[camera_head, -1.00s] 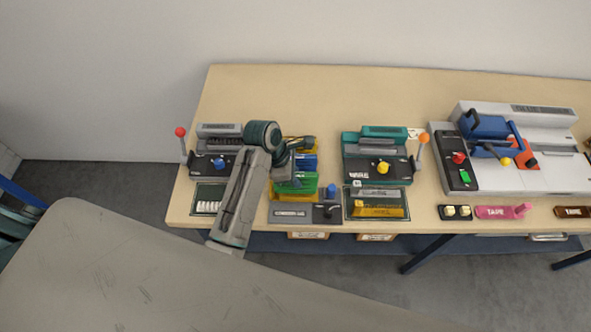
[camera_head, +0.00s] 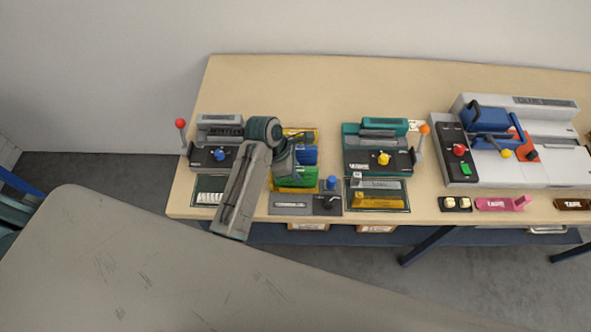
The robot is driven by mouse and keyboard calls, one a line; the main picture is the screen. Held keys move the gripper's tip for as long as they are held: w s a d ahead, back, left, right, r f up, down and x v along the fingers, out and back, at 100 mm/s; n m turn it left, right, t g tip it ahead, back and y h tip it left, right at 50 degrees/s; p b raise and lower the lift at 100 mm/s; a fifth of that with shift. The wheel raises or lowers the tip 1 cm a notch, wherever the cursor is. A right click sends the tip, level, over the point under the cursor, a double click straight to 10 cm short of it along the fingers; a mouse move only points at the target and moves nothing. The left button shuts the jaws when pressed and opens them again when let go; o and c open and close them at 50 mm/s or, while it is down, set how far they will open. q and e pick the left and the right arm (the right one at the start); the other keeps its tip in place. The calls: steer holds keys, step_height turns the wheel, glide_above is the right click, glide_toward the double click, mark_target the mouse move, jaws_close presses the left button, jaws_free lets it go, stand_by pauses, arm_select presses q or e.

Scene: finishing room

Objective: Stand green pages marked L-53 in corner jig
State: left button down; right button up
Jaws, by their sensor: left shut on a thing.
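The green pages (camera_head: 298,175) are in the row of coloured stacks at the front left of the bench, between a blue stack (camera_head: 306,153) and a yellow strip (camera_head: 294,187). My left gripper (camera_head: 284,163) is over the left part of this row, shut, apparently on the green pages. Its fingertips are mostly hidden. The L-53 mark is too small to read. A grey fixture with a blue knob (camera_head: 331,183) stands just in front, perhaps the corner jig; I cannot tell for sure. My right gripper is not in view.
A grey punch with a red-tipped lever (camera_head: 218,157) stands left, and a teal one (camera_head: 378,147) right. A dark tray with yellow pieces (camera_head: 377,207) lies in front of the teal machine. A large white machine (camera_head: 540,170) fills the right. The back of the bench is clear.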

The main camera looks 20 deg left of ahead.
arm_select(q)
steer(key=shift+f, duration=0.45)
stand_by(0.7)
steer(key=c, duration=1.6)
jaws_free()
steer(key=shift+c, duration=0.2)
steer(key=shift+v, duration=5.5)
steer(key=shift+a+f, duration=0.1)
